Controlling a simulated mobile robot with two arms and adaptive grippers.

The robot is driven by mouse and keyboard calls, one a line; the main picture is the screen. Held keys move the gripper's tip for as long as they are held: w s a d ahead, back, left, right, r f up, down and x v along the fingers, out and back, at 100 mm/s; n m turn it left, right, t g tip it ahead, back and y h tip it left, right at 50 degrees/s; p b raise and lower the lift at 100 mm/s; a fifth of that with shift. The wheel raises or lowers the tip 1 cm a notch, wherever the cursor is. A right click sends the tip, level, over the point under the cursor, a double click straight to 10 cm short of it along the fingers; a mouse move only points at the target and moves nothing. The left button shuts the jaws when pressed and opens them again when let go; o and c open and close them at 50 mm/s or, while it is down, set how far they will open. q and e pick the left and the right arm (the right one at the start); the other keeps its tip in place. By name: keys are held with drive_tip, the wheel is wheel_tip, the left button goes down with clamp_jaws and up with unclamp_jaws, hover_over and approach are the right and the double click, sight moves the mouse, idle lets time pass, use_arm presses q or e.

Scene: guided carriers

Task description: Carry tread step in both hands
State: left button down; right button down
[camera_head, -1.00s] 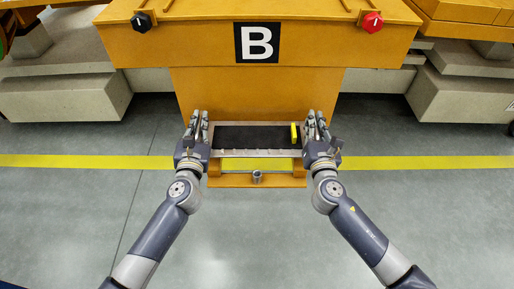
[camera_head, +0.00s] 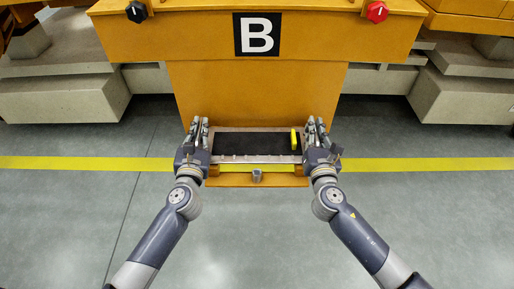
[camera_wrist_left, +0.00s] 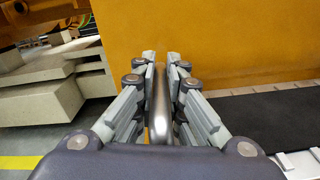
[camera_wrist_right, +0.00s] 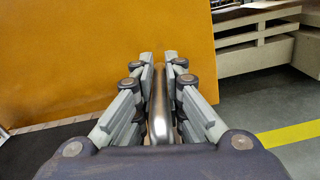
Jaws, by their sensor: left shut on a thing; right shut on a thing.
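The tread step (camera_head: 240,144) is a flat step with a black top, a pale metal front edge and a yellow block (camera_head: 295,139) near its right end. My left gripper (camera_head: 198,130) is shut on the step's left end, and the left wrist view shows a metal bar (camera_wrist_left: 159,105) between its fingers. My right gripper (camera_head: 315,130) is shut on the right end, with a similar metal bar (camera_wrist_right: 160,105) between its fingers in the right wrist view. The step lies level between the two hands, in front of the orange carrier (camera_head: 255,95). Its underside is hidden.
The carrier bears a "B" sign (camera_head: 257,34), a black knob (camera_head: 136,12) and a red knob (camera_head: 377,12). An orange ledge (camera_head: 225,180) with a small metal post (camera_head: 257,176) shows below the step. Grey blocks (camera_head: 60,98) stand behind. The near floor is clear, crossed by a yellow line (camera_head: 80,163).

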use_arm(q)
drive_tip(key=shift+f, duration=0.15)
use_arm(e)
drive_tip(key=shift+f, duration=0.15)
use_arm(q)
drive_tip(key=c, duration=2)
unclamp_jaws()
drive_tip(key=shift+f, duration=0.15)
use_arm(e)
drive_tip(key=c, duration=2)
unclamp_jaws()
drive_tip(key=shift+f, duration=0.15)
use_arm(q)
drive_tip(key=o, duration=0.3)
use_arm(e)
drive_tip(key=o, duration=0.3)
use_arm(q)
drive_tip(key=shift+s, duration=0.15)
